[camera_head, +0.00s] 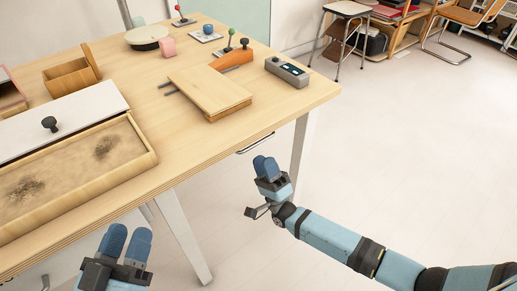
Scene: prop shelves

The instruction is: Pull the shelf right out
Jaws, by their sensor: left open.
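A thin metal handle (255,143) shows under the near right edge of the wooden table (200,137). I cannot make out a shelf behind it, as the tabletop hides what is below. My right gripper (265,167) is off the table's edge, just below the handle in the picture and apparently not holding anything. Its fingers look close together, but the angle hides the gap. My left gripper (127,240) is open and empty at the near side of the table, in front of the long tray (148,163).
On the table are a flat wooden box (210,88), a grey device (287,72), an orange tool (232,59), an open wooden box (70,78), a round disc (147,37) and small levers. A stool (347,10) stands behind. The floor at right is clear.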

